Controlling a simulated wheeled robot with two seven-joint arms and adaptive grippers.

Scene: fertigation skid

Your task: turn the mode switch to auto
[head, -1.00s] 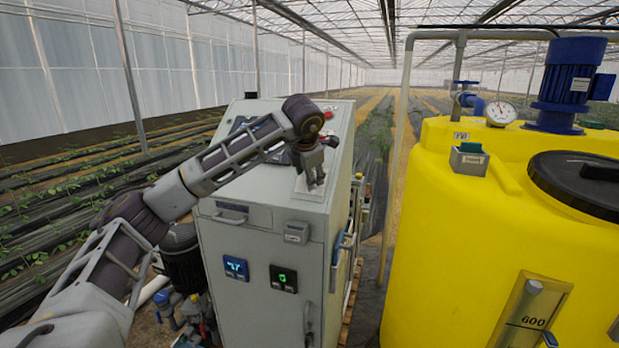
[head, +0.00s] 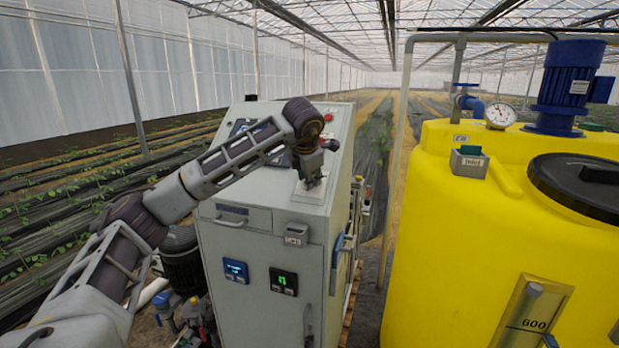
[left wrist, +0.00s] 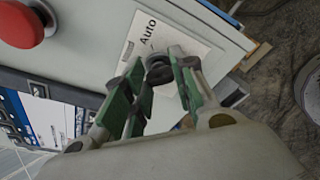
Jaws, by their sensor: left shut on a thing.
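The mode switch (left wrist: 159,71) is a small dark knob on a white label plate (left wrist: 186,39) on the sloping top of the grey cabinet. In the left wrist view the word "Auto" is readable on the plate; the other markings are partly covered or too small. My left gripper (left wrist: 157,80) has its green-padded fingers shut around the knob. In the head view the left gripper (head: 312,176) reaches down onto the plate and hides the knob, so its pointing direction is unclear. My right gripper is in neither view.
A red button (left wrist: 28,22) sits close to the switch on the same panel. The grey cabinet (head: 258,255) has two small displays on its front. A yellow tank (head: 460,235) with a blue motor (head: 570,85) stands at the right, with a gap between.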

